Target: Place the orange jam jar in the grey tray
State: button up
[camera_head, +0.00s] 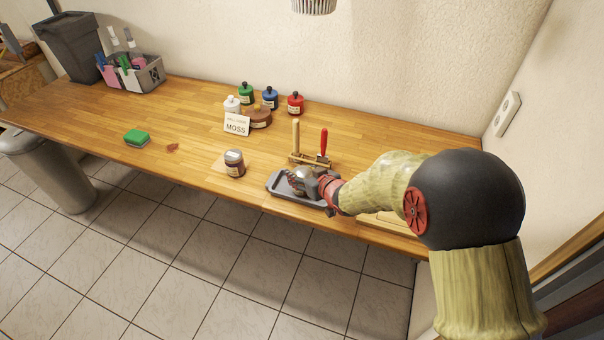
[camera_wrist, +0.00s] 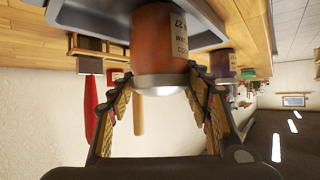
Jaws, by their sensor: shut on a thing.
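My gripper (camera_wrist: 160,85) is shut on the orange jam jar (camera_wrist: 160,38), which has a silver lid and a pale label. In the wrist view, which is upside down, one finger is on each side near the lid. The grey tray (camera_wrist: 88,22) shows behind and beside the jar. In the head view my gripper (camera_head: 303,178) is over the grey tray (camera_head: 284,192) near the bench's front edge, and it mostly hides the jar. The jar's base is cut off in the wrist view, so I cannot tell whether it touches the tray floor.
Behind the tray is a wooden rack (camera_head: 309,160) with red-handled and wooden-handled tools. Several paint bottles, a MOSS card (camera_head: 236,125) and a green sponge (camera_head: 137,137) are farther left.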

jog(key=shift+f, duration=0.1)
jog(key=o, duration=1.5)
jog(key=shift+f, duration=0.1)
jog(key=shift+o, duration=0.3)
